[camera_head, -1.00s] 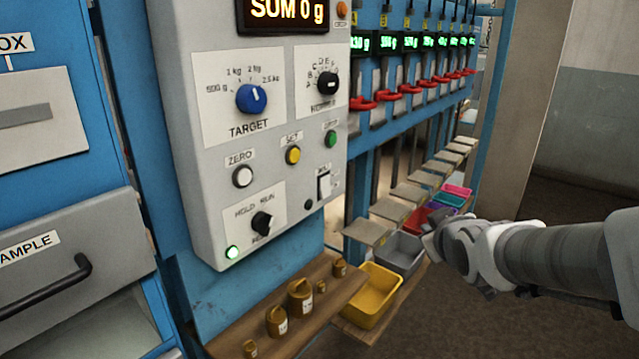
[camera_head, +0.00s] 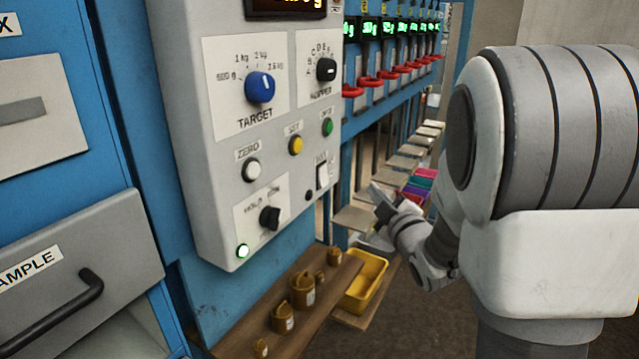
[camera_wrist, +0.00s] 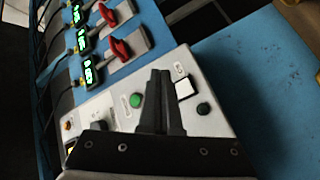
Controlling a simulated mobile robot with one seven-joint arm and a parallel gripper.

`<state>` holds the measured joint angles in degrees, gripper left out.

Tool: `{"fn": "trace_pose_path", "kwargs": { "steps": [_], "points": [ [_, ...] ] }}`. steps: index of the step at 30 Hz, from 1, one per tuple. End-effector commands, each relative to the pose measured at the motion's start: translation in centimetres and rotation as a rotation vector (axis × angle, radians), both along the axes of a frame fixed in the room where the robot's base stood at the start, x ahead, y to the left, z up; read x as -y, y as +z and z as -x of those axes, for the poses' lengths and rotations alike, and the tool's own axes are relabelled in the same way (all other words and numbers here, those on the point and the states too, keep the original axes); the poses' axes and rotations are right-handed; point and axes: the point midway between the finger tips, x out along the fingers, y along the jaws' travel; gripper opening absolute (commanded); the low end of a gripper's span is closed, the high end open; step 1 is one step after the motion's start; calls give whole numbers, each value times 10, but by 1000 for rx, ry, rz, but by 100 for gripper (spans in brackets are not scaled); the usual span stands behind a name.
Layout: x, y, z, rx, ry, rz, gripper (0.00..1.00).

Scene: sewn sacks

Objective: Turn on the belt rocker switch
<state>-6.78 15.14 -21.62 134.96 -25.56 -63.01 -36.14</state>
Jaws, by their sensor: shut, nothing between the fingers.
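The belt rocker switch (camera_head: 322,175) is a small white rocker in a dark frame, low on the right side of the grey control panel (camera_head: 215,185). Its label is too small to read. It also shows in the wrist view (camera_wrist: 184,88), just right of my fingertips. My gripper (camera_head: 376,192) is shut and empty, to the right of the panel and apart from it in the head view. In the wrist view the closed fingers (camera_wrist: 160,74) point toward the panel, between the green button (camera_wrist: 137,100) and the rocker. A small dark round lamp (camera_head: 309,196) sits beside the rocker.
The panel also carries a blue TARGET knob (camera_head: 260,87), a yellow button (camera_head: 295,145), a white ZERO button (camera_head: 251,169) and a black HOLD/RUN knob (camera_head: 270,217). Below, a wooden shelf (camera_head: 335,283) holds brass weights beside a yellow bin (camera_head: 367,283). Red levers (camera_head: 371,81) line the right.

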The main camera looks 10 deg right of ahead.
Motion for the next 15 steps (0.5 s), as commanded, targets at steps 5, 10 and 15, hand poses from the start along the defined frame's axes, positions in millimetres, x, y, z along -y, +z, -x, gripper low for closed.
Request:
{"fn": "trace_pose_path", "kwargs": {
  "steps": [5, 10, 15],
  "points": [
    [0, 0, 0, 0, 0, 0, 0],
    [-1, 0, -1, -1, 1, 0, 0],
    [-12, -1, -9, -3, 3, 0, 0]
  ]
}}
